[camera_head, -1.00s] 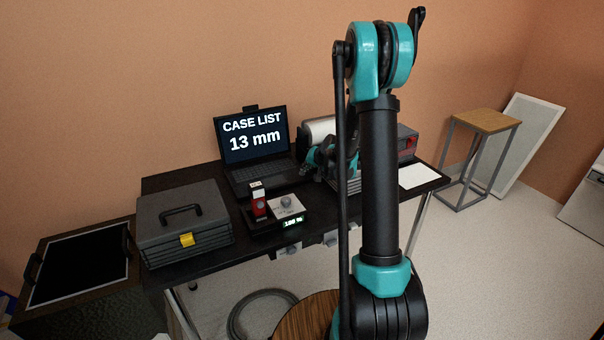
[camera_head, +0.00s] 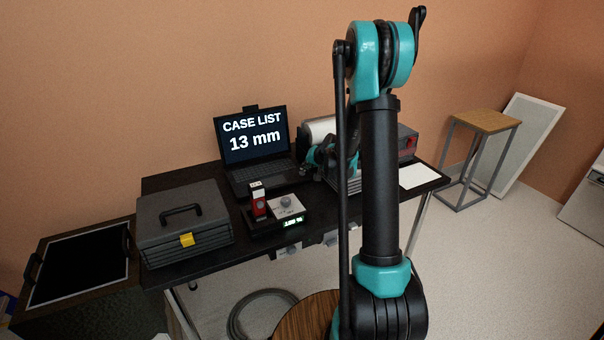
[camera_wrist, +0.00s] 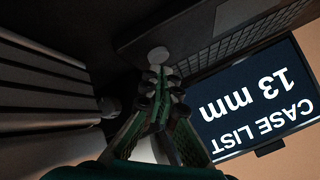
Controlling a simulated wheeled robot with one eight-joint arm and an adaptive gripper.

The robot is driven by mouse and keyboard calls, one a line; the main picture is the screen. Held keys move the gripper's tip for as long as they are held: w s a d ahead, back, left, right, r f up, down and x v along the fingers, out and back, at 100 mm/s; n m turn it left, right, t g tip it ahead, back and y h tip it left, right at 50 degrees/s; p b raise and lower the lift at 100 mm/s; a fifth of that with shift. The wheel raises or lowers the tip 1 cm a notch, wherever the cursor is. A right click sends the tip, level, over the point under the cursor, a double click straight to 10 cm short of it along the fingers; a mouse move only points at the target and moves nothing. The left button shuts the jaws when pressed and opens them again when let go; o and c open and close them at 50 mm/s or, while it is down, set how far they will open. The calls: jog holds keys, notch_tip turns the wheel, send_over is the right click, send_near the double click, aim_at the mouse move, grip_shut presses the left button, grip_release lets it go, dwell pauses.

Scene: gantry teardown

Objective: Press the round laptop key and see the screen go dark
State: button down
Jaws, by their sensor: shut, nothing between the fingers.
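The laptop (camera_head: 252,140) stands open on the black table. Its screen is lit and reads "CASE LIST 13 mm"; it shows upside down in the wrist view (camera_wrist: 258,100). A pale round key (camera_wrist: 158,55) shows near the keyboard's corner on the laptop deck. My gripper (camera_wrist: 161,77) is shut and empty, its tips appearing just below the round key in the wrist view. I cannot tell whether they touch it. In the head view my gripper (camera_head: 318,156) is by the laptop's right side, partly hidden by my arm.
A grey toolbox (camera_head: 182,225) with a yellow latch stands at the table's left. A white roll (camera_head: 318,130) and a grey box (camera_head: 407,142) are to the right.

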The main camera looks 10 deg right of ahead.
jog(key=shift+r, duration=0.3)
jog(key=shift+r, duration=3)
jog(key=s+d+f+n+g+h, duration=0.1)
jog(key=s+f+n+g+h, duration=0.1)
jog(key=s, duration=1.8)
jog(key=s+d+f+n+g+h, duration=0.1)
jog(key=s+f+n+g, duration=0.1)
jog(key=s, duration=1.8)
jog(key=shift+s+d+f+h, duration=0.4)
jog(key=shift+f, duration=0.05)
